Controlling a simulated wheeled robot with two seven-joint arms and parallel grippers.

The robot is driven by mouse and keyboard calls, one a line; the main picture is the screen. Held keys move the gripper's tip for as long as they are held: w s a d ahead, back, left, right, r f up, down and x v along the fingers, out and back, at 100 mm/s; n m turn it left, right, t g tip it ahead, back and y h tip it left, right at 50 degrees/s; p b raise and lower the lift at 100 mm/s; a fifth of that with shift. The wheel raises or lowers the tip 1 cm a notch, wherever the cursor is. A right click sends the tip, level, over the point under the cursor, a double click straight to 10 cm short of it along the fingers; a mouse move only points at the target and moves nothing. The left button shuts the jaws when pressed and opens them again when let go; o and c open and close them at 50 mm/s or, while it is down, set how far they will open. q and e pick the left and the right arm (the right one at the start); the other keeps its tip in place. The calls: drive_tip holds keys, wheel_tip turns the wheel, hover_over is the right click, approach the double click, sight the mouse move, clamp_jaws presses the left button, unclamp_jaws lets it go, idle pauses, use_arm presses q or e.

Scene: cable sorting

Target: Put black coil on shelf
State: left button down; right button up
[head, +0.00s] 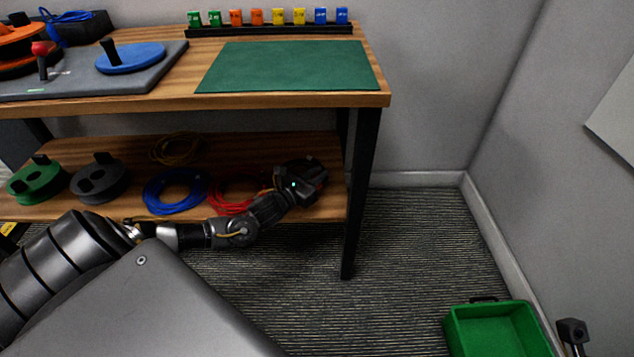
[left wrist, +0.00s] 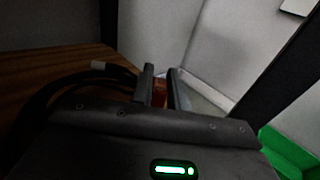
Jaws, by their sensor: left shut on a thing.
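The black coil (left wrist: 88,80) shows in the left wrist view as dark cable loops with a pale end piece, left of the fingers. My left gripper (left wrist: 162,88) is shut, with a small orange-red piece between its fingers, probably the coil's tie. In the head view my left gripper (head: 316,174) is at the right end of the lower shelf (head: 255,148), just over its boards. There the coil is hard to tell from the dark gripper. Whether it rests on the shelf I cannot tell.
On the lower shelf are a red coil (head: 228,203) beside my left arm, a blue coil (head: 172,193), a yellow coil (head: 174,148), and grey (head: 98,184) and green (head: 38,188) reels. A table leg (head: 360,190) stands just right of the gripper. A green bin (head: 498,312) is on the floor.

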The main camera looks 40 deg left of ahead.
use_arm(q)
drive_tip(key=shift+f, duration=0.95)
drive_tip(key=shift+r, duration=0.1)
drive_tip(key=c, duration=1.4)
unclamp_jaws()
drive_tip(key=shift+o, duration=0.2)
